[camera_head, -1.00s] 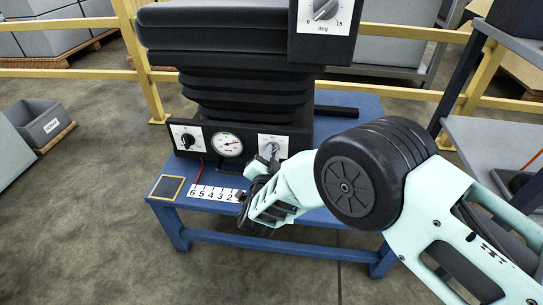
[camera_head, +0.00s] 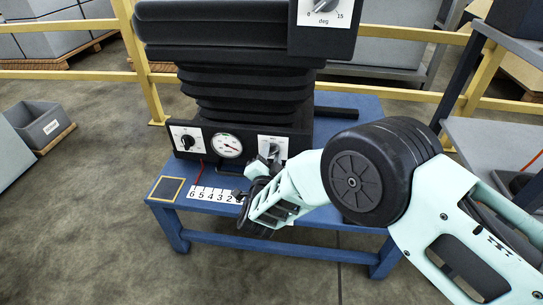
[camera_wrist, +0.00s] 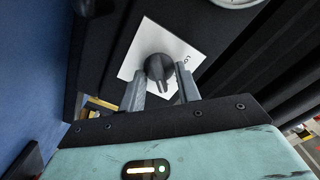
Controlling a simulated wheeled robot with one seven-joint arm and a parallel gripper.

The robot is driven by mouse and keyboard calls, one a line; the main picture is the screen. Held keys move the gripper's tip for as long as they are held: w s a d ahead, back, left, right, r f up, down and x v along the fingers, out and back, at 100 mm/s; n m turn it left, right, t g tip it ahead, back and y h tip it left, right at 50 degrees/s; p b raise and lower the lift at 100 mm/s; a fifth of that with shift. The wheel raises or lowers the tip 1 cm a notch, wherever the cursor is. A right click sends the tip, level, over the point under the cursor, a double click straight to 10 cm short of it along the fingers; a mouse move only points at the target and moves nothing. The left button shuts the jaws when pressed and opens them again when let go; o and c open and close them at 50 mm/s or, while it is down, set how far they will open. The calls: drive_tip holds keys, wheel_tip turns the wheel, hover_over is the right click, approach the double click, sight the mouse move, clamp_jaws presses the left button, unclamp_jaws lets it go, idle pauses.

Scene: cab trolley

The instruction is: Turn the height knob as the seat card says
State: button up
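The seat (camera_head: 245,60) with its black bellows stands on a blue bench. A knob on a white plate (camera_head: 273,148) is at the right of its lower front panel, beside my gripper (camera_head: 262,163). In the wrist view this dark knob (camera_wrist: 158,67) lies between the fingertips of my gripper (camera_wrist: 160,84). The fingers are apart, with a small gap visible beside the knob. A round gauge (camera_head: 227,145) and a second knob (camera_head: 187,142) are left of it. The labels are too small to read, and I cannot make out the seat card.
A strip numbered 6 5 4 3 2 (camera_head: 212,195) and a yellow-edged dark square (camera_head: 167,189) lie on the blue bench (camera_head: 300,228). A third knob marked 0 to 15 deg (camera_head: 323,8) is higher up. A yellow rail (camera_head: 405,92) runs behind. A grey shelf (camera_head: 490,140) stands at right.

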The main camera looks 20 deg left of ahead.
drive_tip(key=p+v, duration=0.4)
drive_tip(key=v, duration=1.3)
drive_tip(key=shift+s, duration=0.2)
drive_tip(key=shift+f, duration=0.1)
drive_tip(key=w+a+r+n+g+y, duration=0.25)
drive_tip(key=w+r+g, duration=0.25)
drive_tip(key=r, duration=0.3)
drive_tip(key=s+d+r+n+g, duration=0.3)
drive_tip(key=d+r+n+g, duration=0.25)
drive_tip(key=r, duration=0.25)
drive_tip(key=s+d+r+n+g+h, duration=0.2)
drive_tip(key=s+d, duration=0.3)
drive_tip(key=d, duration=0.5)
drive_tip(key=s+d+r+n+g+h, duration=0.25)
drive_tip(key=s+d, duration=0.25)
drive_tip(key=d, duration=0.4)
drive_tip(key=s+d+r+n+g+h, duration=0.2)
drive_tip(key=s+d, duration=0.3)
drive_tip(key=d, duration=0.5)
wheel_tip(320, 180, up, 30)
drive_tip(key=p, duration=3)
drive_tip(key=shift+s, duration=0.15)
